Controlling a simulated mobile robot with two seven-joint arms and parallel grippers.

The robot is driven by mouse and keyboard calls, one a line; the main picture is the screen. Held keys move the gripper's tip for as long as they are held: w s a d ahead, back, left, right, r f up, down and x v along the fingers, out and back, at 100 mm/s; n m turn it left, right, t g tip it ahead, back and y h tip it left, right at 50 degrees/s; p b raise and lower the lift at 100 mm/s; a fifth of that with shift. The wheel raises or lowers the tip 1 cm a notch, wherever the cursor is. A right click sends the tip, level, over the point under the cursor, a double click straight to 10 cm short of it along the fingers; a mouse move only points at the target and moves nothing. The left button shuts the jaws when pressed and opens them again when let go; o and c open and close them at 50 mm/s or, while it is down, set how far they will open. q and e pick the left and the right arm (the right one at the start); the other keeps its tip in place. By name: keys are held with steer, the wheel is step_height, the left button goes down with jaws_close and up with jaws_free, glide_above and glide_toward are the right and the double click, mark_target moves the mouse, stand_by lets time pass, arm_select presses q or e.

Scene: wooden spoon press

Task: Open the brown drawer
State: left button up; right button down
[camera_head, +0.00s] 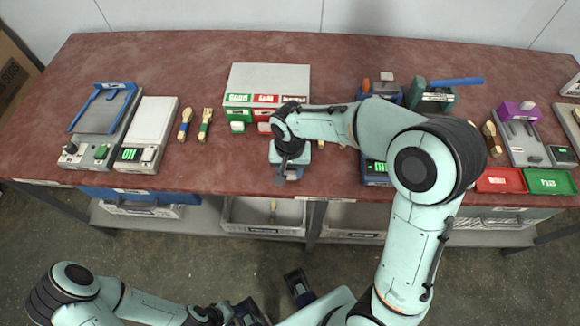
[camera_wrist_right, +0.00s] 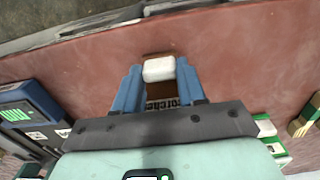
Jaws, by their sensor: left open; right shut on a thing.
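A grey cabinet (camera_head: 268,78) stands at the middle of the table, with green, red and brown labels on its front. The brown label (camera_head: 295,98) is at its right end; my right arm hides most of the brown drawer. My right gripper (camera_head: 290,172) is in front of the cabinet, pointing down. In the right wrist view, its blue fingers are shut on a white handle block (camera_wrist_right: 158,69), with a dark label reading "Scorched" (camera_wrist_right: 166,103) behind. My left gripper (camera_head: 250,310) is open and empty, low before the table.
Green (camera_head: 237,127) and red (camera_head: 264,128) drawers sit left of the brown one. A device with a green display (camera_head: 375,170) stands right of my right gripper. Table in front of the cabinet's left side is clear.

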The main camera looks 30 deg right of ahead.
steer(key=c, duration=0.6)
jaws_free()
steer(key=shift+c, duration=0.2)
steer(key=shift+r, duration=0.15)
step_height(320, 180, up, 13)
steer(key=p, duration=0.1)
steer(key=shift+p, duration=0.4)
